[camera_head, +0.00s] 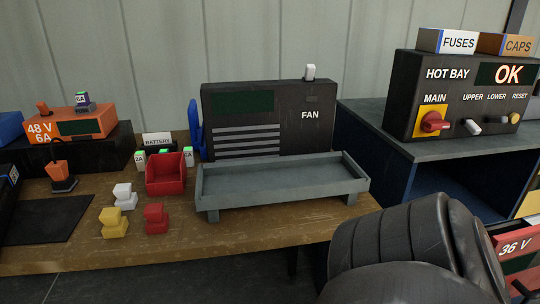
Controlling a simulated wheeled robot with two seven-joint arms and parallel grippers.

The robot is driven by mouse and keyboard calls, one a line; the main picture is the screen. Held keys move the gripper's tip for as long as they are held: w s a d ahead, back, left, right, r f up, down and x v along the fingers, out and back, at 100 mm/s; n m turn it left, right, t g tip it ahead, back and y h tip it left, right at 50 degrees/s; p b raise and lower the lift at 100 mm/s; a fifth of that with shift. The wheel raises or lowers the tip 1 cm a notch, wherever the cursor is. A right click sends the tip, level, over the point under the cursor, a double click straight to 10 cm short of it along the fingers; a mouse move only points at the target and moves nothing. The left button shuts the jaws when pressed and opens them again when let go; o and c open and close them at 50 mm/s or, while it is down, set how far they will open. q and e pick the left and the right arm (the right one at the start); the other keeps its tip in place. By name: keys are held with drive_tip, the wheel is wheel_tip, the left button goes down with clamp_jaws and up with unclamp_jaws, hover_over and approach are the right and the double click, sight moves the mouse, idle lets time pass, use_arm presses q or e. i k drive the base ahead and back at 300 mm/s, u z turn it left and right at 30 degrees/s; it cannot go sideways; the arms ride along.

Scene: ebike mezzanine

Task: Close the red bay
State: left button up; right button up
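At the lower right edge, a red box labelled "36 V" (515,247) shows partly below the bench level. My own dark arm hides its left side, and the picture edge cuts off its right. I cannot tell whether it sits in a bay, or whether that bay is open. Neither of my grippers is in view; only a thick dark arm link shows at the lower right.
A grey tray (212,188) stands on the wooden bench (185,247) before the black FAN box (272,100). A red bin (165,187), several small coloured blocks and an orange 48 V unit (45,128) are left. FUSES (445,40) and CAPS (505,44) boxes top the panel.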

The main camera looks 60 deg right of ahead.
sight(515, 242)
drive_tip(key=z, duration=3.45)
drive_tip(key=i, duration=0.65)
drive_tip(key=z, duration=0.15)
